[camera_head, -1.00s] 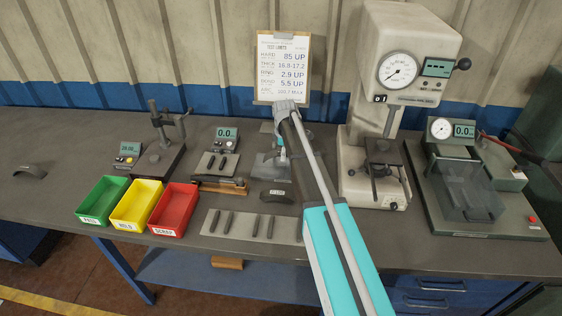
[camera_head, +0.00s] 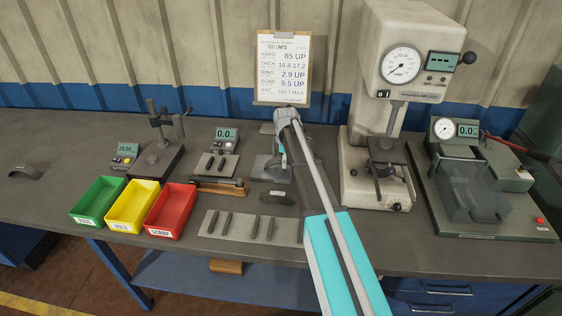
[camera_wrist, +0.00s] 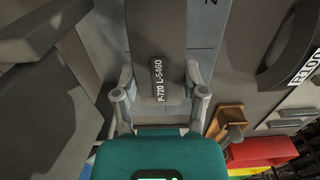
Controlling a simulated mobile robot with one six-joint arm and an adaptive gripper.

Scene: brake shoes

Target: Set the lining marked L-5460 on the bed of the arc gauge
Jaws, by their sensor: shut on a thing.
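The lining (camera_wrist: 158,35) is a dark grey block marked P-720 L-5460 in the wrist view. My gripper (camera_wrist: 160,75) is shut on it, one finger on each long side, with the label between the fingers. A grey plate with a thin blue line (camera_wrist: 203,40) shows beside and beyond the lining; I cannot tell whether they touch. In the head view my arm covers the gripper, lining and part of a small grey fixture (camera_head: 262,170) at mid-bench. I cannot tell for sure that this fixture is the arc gauge.
A dark arched block with a white label (camera_head: 277,197) stands close in front; the wrist view reads R108 (camera_wrist: 305,68). Green (camera_head: 98,200), yellow (camera_head: 133,204) and red (camera_head: 170,211) bins stand left. A plate with several linings (camera_head: 285,231) lies in front. A tall tester (camera_head: 408,110) stands right.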

